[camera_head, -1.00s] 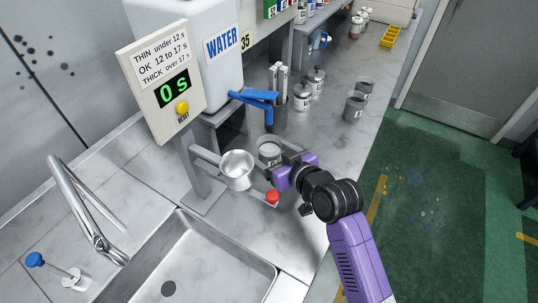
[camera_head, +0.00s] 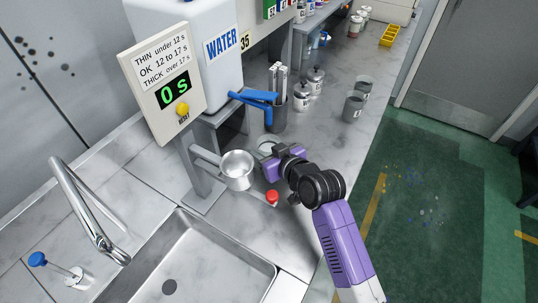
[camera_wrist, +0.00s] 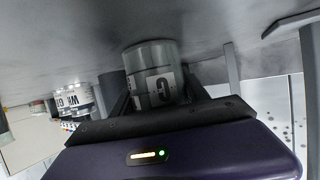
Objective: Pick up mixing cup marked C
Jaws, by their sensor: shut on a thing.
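The mixing cup marked C (camera_wrist: 155,75) is a grey cup with a white label bearing a black letter C in the wrist view. It sits between the fingers of my gripper (camera_wrist: 160,105), which is shut on it. In the head view the cup (camera_head: 266,145) is mostly hidden behind my gripper (camera_head: 277,160), and only part of its rim shows, under the blue tap. I cannot tell whether its base touches the worktop.
A metal flow cup (camera_head: 237,168) on a stand is close to the left of my gripper. A red-topped item (camera_head: 272,196) lies below it. The sink (camera_head: 190,270) is at front left. Two grey cups (camera_head: 353,105) and lidded tins (camera_head: 302,96) stand further back.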

